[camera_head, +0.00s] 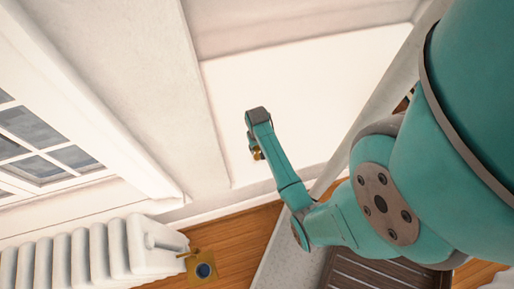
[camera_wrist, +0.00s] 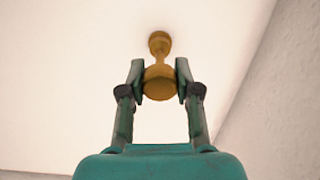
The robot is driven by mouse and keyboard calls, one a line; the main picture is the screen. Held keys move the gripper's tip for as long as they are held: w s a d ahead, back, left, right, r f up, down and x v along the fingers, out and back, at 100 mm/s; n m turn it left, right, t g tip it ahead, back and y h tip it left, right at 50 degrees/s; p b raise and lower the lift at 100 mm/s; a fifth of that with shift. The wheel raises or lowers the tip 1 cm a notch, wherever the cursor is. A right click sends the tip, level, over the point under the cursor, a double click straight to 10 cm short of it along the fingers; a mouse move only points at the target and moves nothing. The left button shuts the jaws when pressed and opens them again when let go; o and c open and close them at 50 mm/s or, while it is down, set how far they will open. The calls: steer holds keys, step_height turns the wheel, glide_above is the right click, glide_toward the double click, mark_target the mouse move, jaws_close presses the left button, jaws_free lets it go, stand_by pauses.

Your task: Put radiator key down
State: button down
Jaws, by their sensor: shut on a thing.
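The radiator key (camera_wrist: 159,85) is a brass-yellow piece with a round base, a narrow neck and a small knob at its far end. My gripper (camera_wrist: 159,74) is shut on it, with one dark green finger on each side of its wider part. In the head view a small brass bit, apparently the key (camera_head: 257,154), shows beside the end of my arm, in front of the pale wall area. The fingers are hard to make out there.
A white ribbed radiator (camera_head: 85,255) stands at the lower left under a window (camera_head: 40,140). Beside it is a small tan square (camera_head: 202,281) bearing a dark blue round thing (camera_head: 203,270). Wooden floor (camera_head: 238,238) shows nearby. A dark slatted surface (camera_head: 375,275) is at the bottom right.

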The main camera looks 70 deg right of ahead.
steer(key=shift+f, duration=0.1)
steer(key=c, duration=0.8)
jaws_free()
